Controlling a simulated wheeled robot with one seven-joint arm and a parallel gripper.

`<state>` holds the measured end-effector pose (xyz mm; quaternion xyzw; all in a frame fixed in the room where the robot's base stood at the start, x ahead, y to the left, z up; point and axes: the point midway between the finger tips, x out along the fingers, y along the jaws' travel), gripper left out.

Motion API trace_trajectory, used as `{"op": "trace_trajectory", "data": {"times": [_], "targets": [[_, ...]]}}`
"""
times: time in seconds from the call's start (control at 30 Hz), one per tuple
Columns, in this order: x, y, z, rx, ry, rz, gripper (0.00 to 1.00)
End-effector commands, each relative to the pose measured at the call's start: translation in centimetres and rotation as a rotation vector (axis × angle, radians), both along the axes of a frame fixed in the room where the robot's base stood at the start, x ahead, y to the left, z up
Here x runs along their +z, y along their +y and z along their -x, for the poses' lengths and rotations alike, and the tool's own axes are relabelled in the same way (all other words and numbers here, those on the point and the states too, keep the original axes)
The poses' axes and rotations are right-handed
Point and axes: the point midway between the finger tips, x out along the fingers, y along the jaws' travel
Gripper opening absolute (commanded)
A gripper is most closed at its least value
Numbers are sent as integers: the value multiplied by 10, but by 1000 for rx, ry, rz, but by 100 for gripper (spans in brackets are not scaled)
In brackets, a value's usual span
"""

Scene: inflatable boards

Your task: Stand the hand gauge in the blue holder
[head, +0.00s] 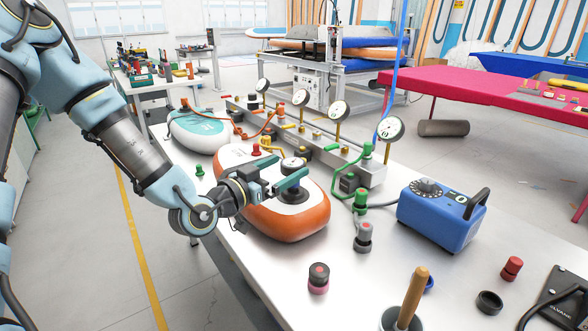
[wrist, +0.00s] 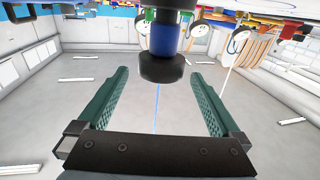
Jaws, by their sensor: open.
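The hand gauge (head: 293,163) shows a pale round dial with a dark rim, close to my gripper over the orange-and-white board. In the wrist view, which is upside down, a black-and-blue upright body that appears to be the hand gauge (wrist: 163,42) lies ahead, centred between the fingers. My gripper (head: 285,173) is open, its two green fingers apart and empty; the fingers also show in the wrist view (wrist: 158,100). The blue holder appears to be the small blue piece (head: 429,283) at the front right, partly hidden by a wooden handle.
The orange-and-white board (head: 300,221) lies under my gripper. A manifold with gauges (head: 330,150) runs behind it. A blue pump (head: 441,218) stands right. The wooden handle (head: 412,298), black ring (head: 490,302) and red-topped piece (head: 511,268) stand around the holder.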

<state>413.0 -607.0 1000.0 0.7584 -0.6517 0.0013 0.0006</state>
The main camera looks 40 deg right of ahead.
Motion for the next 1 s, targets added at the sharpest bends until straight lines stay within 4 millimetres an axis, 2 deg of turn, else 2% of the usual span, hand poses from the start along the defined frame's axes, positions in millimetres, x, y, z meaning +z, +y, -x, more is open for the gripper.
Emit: {"op": "trace_trajectory", "data": {"times": [0.23, 0.5, 0.8, 1.0], "targets": [[3, -20, -2, -1, 2, -1, 100], [3, -56, -9, 0, 2, -2, 100], [0, -61, -10, 0, 1, -3, 100], [1, -61, -10, 0, 1, -3, 79]]}}
